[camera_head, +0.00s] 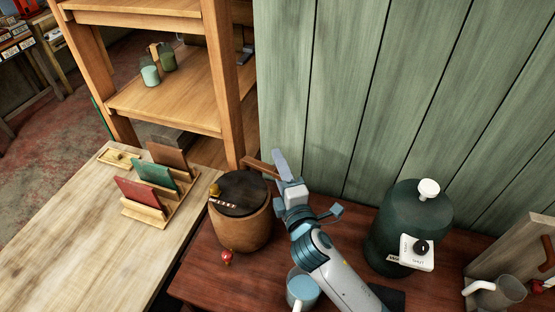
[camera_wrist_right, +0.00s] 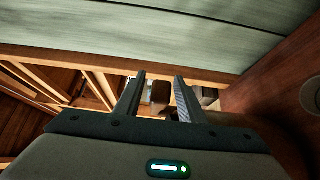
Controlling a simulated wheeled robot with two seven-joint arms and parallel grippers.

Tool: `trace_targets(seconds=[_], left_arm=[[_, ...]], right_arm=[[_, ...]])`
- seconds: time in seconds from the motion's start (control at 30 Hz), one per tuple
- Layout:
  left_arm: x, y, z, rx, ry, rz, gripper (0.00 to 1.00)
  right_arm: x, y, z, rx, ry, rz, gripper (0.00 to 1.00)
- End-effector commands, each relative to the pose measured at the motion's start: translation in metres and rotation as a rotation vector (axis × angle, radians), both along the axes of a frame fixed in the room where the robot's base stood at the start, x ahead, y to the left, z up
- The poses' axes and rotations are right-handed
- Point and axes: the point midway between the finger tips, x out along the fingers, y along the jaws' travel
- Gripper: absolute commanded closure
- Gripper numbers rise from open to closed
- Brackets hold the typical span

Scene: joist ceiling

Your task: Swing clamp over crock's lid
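The crock (camera_head: 245,232) is a round brown vessel on the dark red-brown bench, left of my right arm. Its dark flat lid (camera_head: 243,188) sits on top. A wooden bar (camera_head: 259,167), seemingly the clamp, sticks out behind the lid's far right edge; its right end is hidden by my gripper. My right gripper (camera_head: 279,160) is just right of the lid, beside this bar; I cannot tell if they touch. In the right wrist view, its two fingers (camera_wrist_right: 158,97) stand apart with nothing clearly held. My left gripper is out of view.
A blue mug (camera_head: 302,289) and green canister (camera_head: 408,230) flank my right forearm. A card rack (camera_head: 149,214) stands left; the green wall (camera_head: 330,90) is behind.

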Motion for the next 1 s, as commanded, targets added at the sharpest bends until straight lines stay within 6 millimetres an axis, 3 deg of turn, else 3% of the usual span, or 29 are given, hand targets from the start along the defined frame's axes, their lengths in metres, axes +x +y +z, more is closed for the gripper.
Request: trace_targets(seconds=[0.47, 0.63, 1.0], left_arm=[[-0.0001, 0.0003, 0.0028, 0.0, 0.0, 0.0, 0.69], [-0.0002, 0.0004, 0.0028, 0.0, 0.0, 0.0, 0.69], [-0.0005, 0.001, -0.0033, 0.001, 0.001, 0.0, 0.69]], right_arm=[[0.011, 0.0033, -0.0004, 0.0, 0.001, 0.0, 0.64], [0.0109, 0.0033, -0.0005, 0.0, 0.001, 0.0, 1.0], [0.0059, 0.0073, -0.0022, 0.005, 0.0, -0.045, 1.0]])
